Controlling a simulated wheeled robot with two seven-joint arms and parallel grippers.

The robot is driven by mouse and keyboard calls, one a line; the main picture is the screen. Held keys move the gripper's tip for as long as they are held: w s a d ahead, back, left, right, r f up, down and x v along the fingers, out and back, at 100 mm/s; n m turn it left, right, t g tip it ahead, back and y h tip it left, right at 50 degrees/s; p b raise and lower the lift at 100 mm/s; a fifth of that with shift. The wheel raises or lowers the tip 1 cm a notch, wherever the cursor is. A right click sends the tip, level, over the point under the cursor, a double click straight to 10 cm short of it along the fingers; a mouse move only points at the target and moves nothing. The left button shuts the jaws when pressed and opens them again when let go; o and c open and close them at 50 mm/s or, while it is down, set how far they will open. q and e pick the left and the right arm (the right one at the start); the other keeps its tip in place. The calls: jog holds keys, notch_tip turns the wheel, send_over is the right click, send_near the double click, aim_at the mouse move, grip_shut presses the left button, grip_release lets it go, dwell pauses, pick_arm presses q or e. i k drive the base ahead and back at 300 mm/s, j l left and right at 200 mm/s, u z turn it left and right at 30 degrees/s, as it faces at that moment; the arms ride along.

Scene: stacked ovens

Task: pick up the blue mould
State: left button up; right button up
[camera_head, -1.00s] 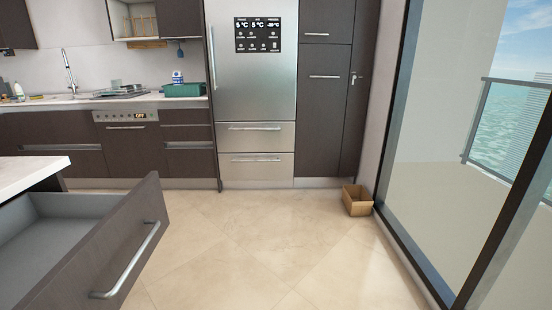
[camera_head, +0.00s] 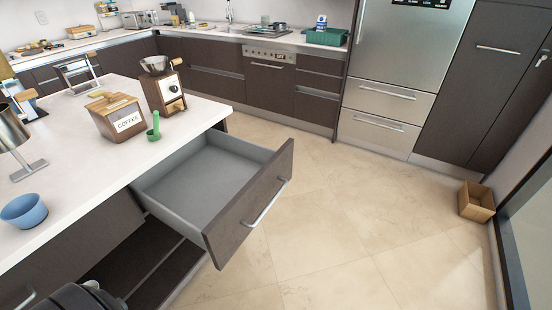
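A small blue bowl-shaped mould (camera_head: 24,211) stands upright on the white island countertop (camera_head: 75,178), at the left edge of the head view near the counter's front edge. It is open at the top, and nothing touches it. Neither of my grippers shows in the view. Only a dark rounded part, which looks like one of my arm links, shows at the bottom left below the counter, with no fingers visible.
A drawer (camera_head: 215,185) is pulled out from the island, empty. On the island stand a coffee box (camera_head: 118,116), a coffee grinder (camera_head: 163,88), a green scoop (camera_head: 154,128) and a metal lamp-like object (camera_head: 15,140).

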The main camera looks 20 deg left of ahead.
aim_at(27, 213)
jog(key=j+u, duration=0.15)
jog(key=u, duration=2.45)
jog(key=z, duration=0.3)
